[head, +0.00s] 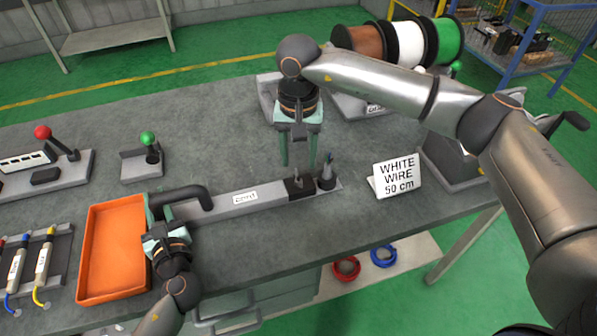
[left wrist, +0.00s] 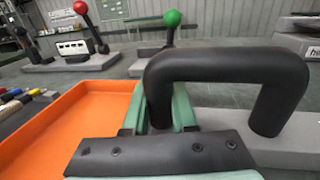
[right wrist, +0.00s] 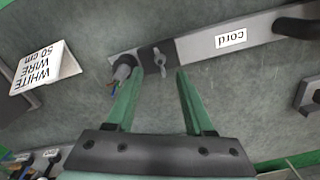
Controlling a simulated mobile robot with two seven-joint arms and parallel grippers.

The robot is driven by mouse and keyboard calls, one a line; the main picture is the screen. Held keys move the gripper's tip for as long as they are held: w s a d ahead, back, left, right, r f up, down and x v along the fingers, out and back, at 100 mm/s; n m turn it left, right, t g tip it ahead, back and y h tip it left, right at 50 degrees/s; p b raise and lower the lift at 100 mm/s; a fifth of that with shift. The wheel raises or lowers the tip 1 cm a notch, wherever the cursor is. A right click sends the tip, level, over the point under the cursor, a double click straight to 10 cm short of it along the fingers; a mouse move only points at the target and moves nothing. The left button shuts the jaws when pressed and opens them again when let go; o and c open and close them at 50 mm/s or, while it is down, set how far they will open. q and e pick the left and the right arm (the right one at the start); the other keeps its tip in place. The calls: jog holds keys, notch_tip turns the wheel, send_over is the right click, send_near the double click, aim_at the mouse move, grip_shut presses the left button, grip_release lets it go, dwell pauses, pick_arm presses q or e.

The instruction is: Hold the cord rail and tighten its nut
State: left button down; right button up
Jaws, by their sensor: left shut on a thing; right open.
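The cord rail (head: 232,209) is a long grey bar labelled "cord" on the table. A black bent handle (head: 185,192) stands at its left end. My left gripper (head: 163,236) is shut on the handle; the left wrist view shows its green fingers around one leg of the handle (left wrist: 228,63). At the rail's right end is a dark block with a small wing nut (right wrist: 160,62), beside a grey cord end with coloured wires (right wrist: 123,70). My right gripper (head: 299,162) is open and empty, pointing down above the block. In the right wrist view the nut shows between its fingertips, apart from them.
An orange tray (head: 84,289) lies left of my left gripper. A sign reading "WHITE WIRE 50 cm" (head: 397,175) stands right of the rail. Wire spools (head: 405,43) and grey fixtures stand at the back. The table front of the rail is clear.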

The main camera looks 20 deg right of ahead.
aim_at(298, 180)
jog(key=shift+f, duration=2.8)
grip_shut()
